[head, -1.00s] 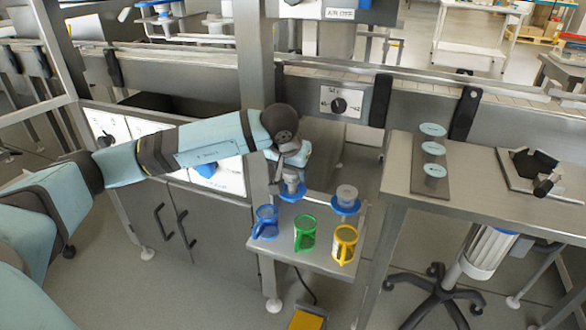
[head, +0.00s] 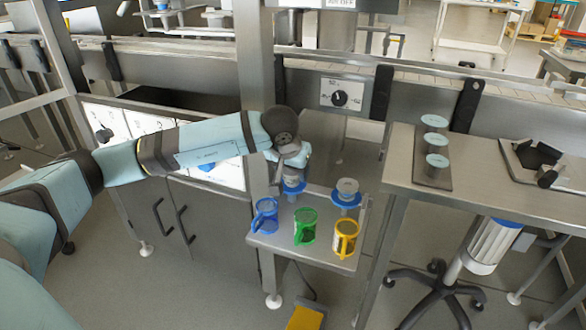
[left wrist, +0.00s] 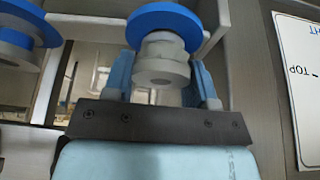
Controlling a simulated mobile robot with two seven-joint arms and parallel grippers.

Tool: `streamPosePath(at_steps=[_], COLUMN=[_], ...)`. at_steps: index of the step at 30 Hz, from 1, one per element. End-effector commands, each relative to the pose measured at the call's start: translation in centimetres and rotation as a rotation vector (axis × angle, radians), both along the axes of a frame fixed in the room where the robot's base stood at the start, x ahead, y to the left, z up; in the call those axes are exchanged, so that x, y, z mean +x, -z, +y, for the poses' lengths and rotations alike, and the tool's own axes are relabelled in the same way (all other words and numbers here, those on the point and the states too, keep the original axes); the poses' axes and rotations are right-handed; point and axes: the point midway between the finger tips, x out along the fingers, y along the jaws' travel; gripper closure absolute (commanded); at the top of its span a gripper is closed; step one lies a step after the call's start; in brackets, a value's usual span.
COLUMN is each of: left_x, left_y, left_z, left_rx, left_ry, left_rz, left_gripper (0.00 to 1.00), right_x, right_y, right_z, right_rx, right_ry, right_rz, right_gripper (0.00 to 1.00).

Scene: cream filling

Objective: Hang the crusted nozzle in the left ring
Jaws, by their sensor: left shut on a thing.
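My left gripper (head: 292,170) is shut on a grey-white nozzle (left wrist: 160,68), held upright between the fingers in the left wrist view. A blue ring (left wrist: 165,22) is at the nozzle's far end; it also shows just below the gripper in the head view (head: 293,189). The nozzle lines up with this left ring, but I cannot tell whether it rests in it. The nozzle's lower end is hidden, and I cannot make out any crust. A second grey nozzle (head: 347,187) stands in the right blue ring (head: 346,201). My right gripper is not in view.
Blue (head: 266,215), green (head: 305,227) and yellow (head: 345,240) holders stand at the front of the small shelf (head: 280,244). A steel post (head: 255,60) rises close beside the gripper. A side table with several pale-blue-topped parts (head: 436,140) is at right.

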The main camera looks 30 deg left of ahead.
Motion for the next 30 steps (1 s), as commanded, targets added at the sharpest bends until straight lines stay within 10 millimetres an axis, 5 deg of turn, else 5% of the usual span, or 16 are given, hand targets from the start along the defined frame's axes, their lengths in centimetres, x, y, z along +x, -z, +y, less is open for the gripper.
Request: streamPosePath(at_steps=[1,9,10,13,19,22,30], left_x=[0.02,0.02,0.02,0.01,0.01,0.0,0.01], left_y=[0.25,0.28,0.28,0.3,0.33,0.37,0.18], left_z=[0.01,0.01,0.01,0.0,0.0,0.0,0.0], left_rx=[0.0,0.0,0.0,0.0,0.0,0.0,0.0], left_ry=[0.0,0.0,0.0,0.0,0.0,0.0,0.0], left_rz=[-0.001,-0.001,-0.001,-0.001,0.0,0.0,0.0], left_gripper=[0.77,0.77,0.44,0.21,0.18,0.0,0.0], right_x=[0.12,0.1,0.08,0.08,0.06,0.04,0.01], right_y=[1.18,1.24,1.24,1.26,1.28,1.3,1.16], right_z=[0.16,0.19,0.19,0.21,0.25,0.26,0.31], right_rx=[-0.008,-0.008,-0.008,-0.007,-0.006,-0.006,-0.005], right_ry=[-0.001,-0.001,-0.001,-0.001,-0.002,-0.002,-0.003], right_rz=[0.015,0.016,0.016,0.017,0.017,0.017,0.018], right_gripper=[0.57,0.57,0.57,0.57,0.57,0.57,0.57])
